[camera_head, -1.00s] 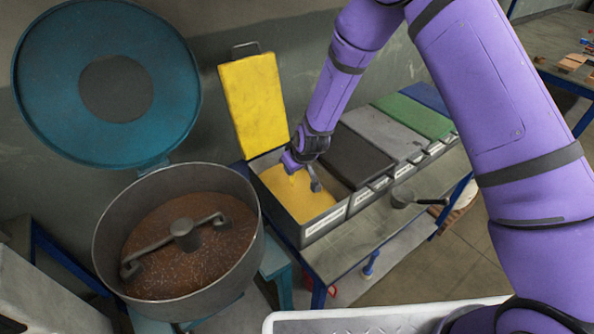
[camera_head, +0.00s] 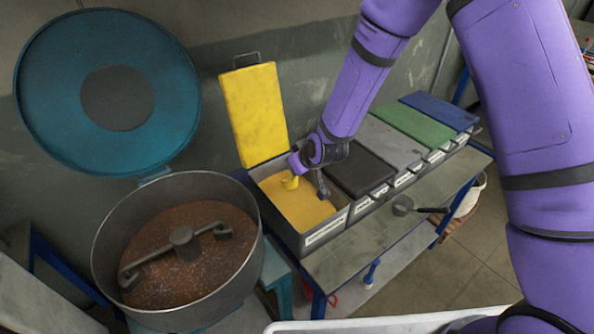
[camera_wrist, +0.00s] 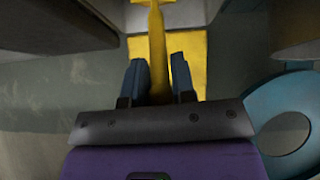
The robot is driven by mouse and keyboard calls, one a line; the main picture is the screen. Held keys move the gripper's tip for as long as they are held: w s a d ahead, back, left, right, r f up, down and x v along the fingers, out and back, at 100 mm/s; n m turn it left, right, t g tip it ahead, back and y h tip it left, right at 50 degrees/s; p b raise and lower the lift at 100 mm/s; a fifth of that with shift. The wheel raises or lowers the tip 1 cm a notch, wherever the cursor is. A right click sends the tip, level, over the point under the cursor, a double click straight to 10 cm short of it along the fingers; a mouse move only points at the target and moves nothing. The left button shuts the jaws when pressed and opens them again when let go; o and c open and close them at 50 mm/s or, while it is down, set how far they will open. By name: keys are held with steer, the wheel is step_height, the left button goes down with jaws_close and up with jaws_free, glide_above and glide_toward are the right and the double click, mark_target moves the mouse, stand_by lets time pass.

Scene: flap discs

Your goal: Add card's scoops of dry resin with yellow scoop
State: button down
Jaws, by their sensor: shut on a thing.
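The yellow scoop (camera_head: 290,182) is in my gripper (camera_head: 299,168), just above the yellow dry resin (camera_head: 305,208) in the open front bin (camera_head: 328,230). In the wrist view, its yellow handle (camera_wrist: 157,55) lies between the two dark fingers of my gripper (camera_wrist: 159,75). Whether the scoop's bowl is loaded is too small to tell. The round mixing drum (camera_head: 104,238) stands open at the left, with brown granular material (camera_head: 180,240) and a grey mixing arm (camera_head: 184,241) inside. The task's card is not seen.
The yellow bin lid (camera_head: 255,115) stands raised behind the bin. Black (camera_head: 358,168), grey (camera_head: 385,140), green (camera_head: 415,122) and blue (camera_head: 440,108) lids are shut. A grey pan with a dark handle (camera_head: 402,206) is on the bench. The drum's teal lid (camera_head: 40,90) stands open.

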steer(key=r, duration=0.3)
steer(key=shift+s+d+t, duration=0.1)
steer(key=shift+s+t, duration=0.15)
steer(key=shift+t, duration=0.05)
steer(key=shift+s+r, duration=0.15)
steer(key=shift+r, duration=0.1)
steer(key=shift+s+d+r+t+y, duration=0.2)
steer(key=shift+s+d+t+y, duration=0.1)
steer(key=shift+s+t, duration=0.2)
steer(key=shift+s+d+r+t+y, duration=0.2)
steer(key=shift+s+d+t+y, duration=0.1)
steer(key=shift+s+t, duration=0.2)
steer(key=shift+s+d+r+t+y, duration=0.2)
steer(key=shift+s+t+y, duration=0.15)
steer(key=shift+s, duration=0.25)
steer(key=c, duration=1.5)
jaws_free()
jaws_close()
